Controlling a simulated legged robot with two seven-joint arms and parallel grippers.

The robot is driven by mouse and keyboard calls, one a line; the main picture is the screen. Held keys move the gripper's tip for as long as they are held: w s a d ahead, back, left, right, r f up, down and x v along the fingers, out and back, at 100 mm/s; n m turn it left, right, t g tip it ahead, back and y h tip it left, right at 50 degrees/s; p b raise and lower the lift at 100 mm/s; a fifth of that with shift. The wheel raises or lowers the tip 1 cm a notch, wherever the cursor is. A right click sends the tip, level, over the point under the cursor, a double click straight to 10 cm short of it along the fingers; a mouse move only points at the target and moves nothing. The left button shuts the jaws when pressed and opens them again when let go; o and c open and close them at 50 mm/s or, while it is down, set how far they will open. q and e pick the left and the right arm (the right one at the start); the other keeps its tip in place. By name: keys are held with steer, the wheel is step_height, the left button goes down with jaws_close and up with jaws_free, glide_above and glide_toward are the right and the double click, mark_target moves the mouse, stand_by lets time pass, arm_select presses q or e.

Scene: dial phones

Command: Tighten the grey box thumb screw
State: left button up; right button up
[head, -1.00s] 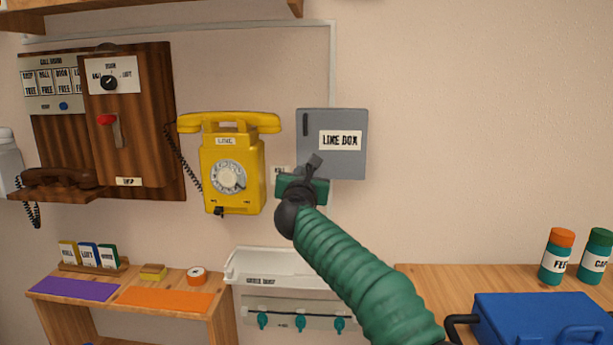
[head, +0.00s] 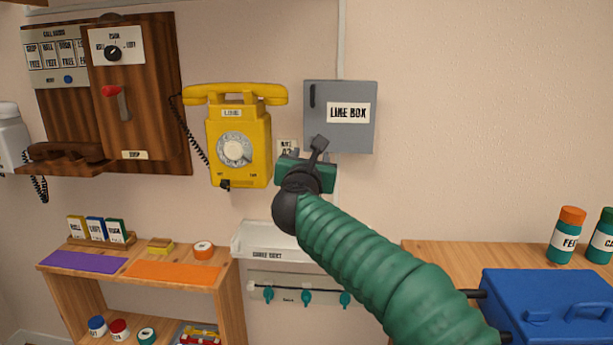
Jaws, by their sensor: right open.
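The grey line box (head: 340,95) hangs on the wall right of the yellow phone, with a white "LINE BOX" label. Its lower left part is hidden behind my right gripper (head: 317,148). I cannot make out the thumb screw; a dark slot-like piece (head: 312,96) shows at the box's upper left. My right gripper is open, its dark fingers pointing up in front of the box's lower edge. I cannot tell whether it touches the box. The green right arm comes in from the lower right. My left gripper is not in view.
The yellow dial phone (head: 238,149) hangs close left of the gripper. Below are a white tray (head: 262,243) and a rail with several green-blue hooks (head: 306,297). A blue case (head: 545,305) sits on the right bench. The wall right of the box is clear.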

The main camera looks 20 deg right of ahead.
steer(key=v, duration=0.9)
steer(key=shift+s+a, duration=0.1)
steer(key=s+a+f+n+g+y, duration=0.1)
steer(key=a+f+n+y, duration=0.15)
steer(key=f+n, duration=0.7)
steer(key=s+a+f+n+g+y, duration=0.2)
steer(key=f+n+y, duration=0.1)
steer(key=f+n, duration=0.65)
steer(key=s+a+f+n+g+y, duration=0.1)
steer(key=a+f+n+y, duration=0.2)
steer(key=f+n, duration=0.65)
steer(key=s+d+f+n+g, duration=0.2)
steer(key=s+f+n+g, duration=0.4)
steer(key=s+f, duration=0.45)
steer(key=s+d+f+n+g, duration=0.2)
steer(key=s+f+n+g, duration=0.1)
steer(key=s+f+n, duration=0.8)
step_height(320, 180, up, 33)
steer(key=s+m+p, duration=0.1)
steer(key=m+p, duration=0.1)
steer(key=p, duration=3)
